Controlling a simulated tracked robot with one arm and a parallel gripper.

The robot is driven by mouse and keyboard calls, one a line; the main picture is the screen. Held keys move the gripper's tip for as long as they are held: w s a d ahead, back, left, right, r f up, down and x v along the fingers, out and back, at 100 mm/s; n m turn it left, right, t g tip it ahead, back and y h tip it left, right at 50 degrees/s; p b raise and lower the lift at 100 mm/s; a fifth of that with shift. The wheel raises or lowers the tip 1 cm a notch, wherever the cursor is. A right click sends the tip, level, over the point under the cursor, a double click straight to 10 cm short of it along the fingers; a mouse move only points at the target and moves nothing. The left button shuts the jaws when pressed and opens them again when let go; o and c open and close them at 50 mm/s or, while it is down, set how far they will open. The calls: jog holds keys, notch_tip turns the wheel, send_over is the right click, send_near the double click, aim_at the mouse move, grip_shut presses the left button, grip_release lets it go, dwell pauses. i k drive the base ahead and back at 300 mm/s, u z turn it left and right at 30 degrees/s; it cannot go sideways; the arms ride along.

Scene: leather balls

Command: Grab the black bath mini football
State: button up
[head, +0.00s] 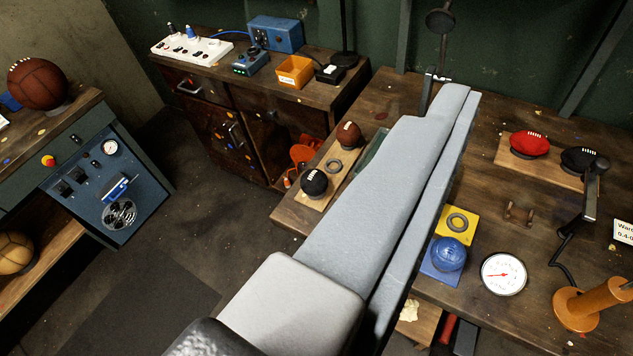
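A small black ball with pale lacing (313,183) sits on a narrow wooden board (320,203) at the left end of the workbench. I cannot tell which of the two black balls is the bath mini football. My grey arm stretches from the bottom middle up over the bench, between the two black balls.
A blue ball (448,254), a white gauge (503,274), an orange stand (592,308) and a black lamp (592,185) stand at the right. The floor at left is open.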

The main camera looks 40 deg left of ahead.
aim_at(314, 182)
jog(key=u, duration=0.05)
jog(key=k, duration=1.2)
jog(key=z, duration=0.5)
jog(key=i, duration=1.75)
jog(key=u, duration=0.6)
